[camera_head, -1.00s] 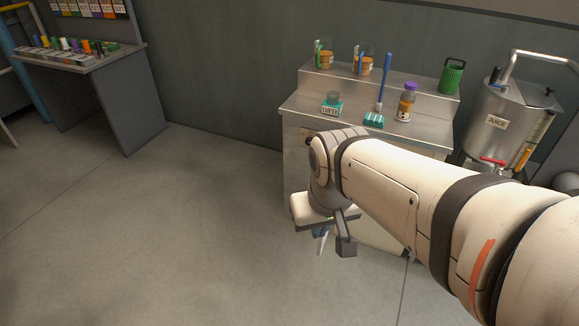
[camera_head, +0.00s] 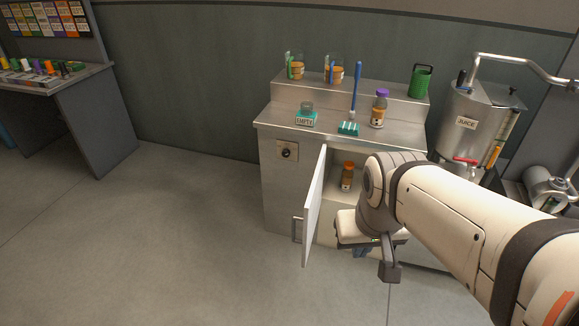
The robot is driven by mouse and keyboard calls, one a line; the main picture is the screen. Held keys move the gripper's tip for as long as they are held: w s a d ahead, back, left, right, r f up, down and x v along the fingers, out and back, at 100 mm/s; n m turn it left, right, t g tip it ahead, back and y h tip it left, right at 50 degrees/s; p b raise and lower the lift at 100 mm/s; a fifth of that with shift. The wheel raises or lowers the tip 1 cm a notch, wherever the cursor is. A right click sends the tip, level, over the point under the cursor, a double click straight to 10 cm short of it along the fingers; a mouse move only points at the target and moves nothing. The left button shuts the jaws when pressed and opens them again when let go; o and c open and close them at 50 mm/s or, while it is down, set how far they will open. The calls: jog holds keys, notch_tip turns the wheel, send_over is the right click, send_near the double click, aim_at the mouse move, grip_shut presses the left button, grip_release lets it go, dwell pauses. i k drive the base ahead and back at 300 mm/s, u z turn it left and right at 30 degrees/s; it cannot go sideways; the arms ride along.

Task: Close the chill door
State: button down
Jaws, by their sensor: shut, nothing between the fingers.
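The chill door (camera_head: 314,208) is a white panel on the front of the metal cabinet (camera_head: 275,185). It stands open, swung out toward me, with a bar handle (camera_head: 297,229) on its left face. Through the opening an orange-capped bottle (camera_head: 347,176) shows on a white shelf inside. My gripper (camera_head: 389,268) is in front of the opening, right of the door and apart from it in the picture. It points down and is shut and empty. My arm hides the right part of the opening.
On the cabinet top stand a small jar with an EMPTY label (camera_head: 306,115), a teal brush (camera_head: 349,126), a purple-capped bottle (camera_head: 379,108) and a green cup (camera_head: 420,82). A juice tank (camera_head: 470,125) stands to the right. The floor (camera_head: 180,230) left of the door is clear.

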aim_at(308, 204)
jog(key=u, duration=0.05)
jog(key=i, duration=1)
jog(key=z, duration=0.1)
